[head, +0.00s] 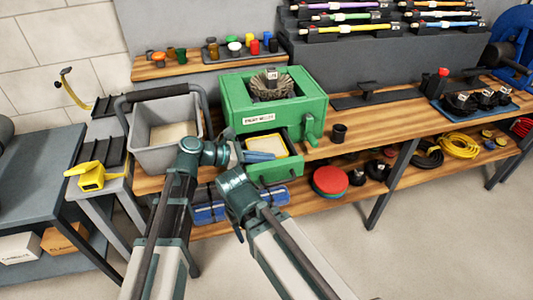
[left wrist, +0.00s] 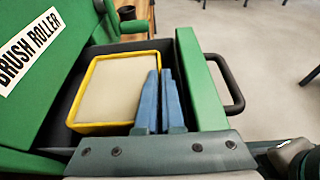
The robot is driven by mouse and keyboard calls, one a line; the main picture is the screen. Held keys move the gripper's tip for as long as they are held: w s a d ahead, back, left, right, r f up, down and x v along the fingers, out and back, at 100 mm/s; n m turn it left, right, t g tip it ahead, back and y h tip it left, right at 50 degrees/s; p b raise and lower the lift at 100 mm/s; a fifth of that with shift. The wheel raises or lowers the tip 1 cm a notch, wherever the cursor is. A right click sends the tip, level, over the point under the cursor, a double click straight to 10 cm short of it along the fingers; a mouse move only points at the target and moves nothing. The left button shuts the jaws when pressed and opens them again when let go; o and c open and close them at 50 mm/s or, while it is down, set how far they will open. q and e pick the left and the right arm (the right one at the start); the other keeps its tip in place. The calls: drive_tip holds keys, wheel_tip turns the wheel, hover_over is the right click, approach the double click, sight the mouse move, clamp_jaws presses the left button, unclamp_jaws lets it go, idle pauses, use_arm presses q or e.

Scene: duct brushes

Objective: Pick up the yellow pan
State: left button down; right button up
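The yellow pan (head: 267,148) sits in the open drawer (head: 275,169) of the green brush roller box (head: 270,105). The left wrist view shows its yellow rim (left wrist: 100,128) around a pale, flat inside. My left gripper (head: 268,156) is at the pan's near side. In the left wrist view, its blue fingers (left wrist: 160,90) are close together, one inside the pan and one between the pan and the drawer front. They appear shut on the pan's side wall, which they partly hide.
A grey bin (head: 165,130) with a dark handle stands left of the box. A dark cup (head: 339,133) stands to the right on the wooden bench. A red disc (head: 330,180) lies on the lower shelf. The drawer front has a dark handle (left wrist: 232,85).

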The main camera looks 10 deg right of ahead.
use_arm(q)
drive_tip(key=shift+r, duration=0.15)
idle(0.6)
wheel_tip(320, 180, up, 18)
drive_tip(key=p, duration=1.8)
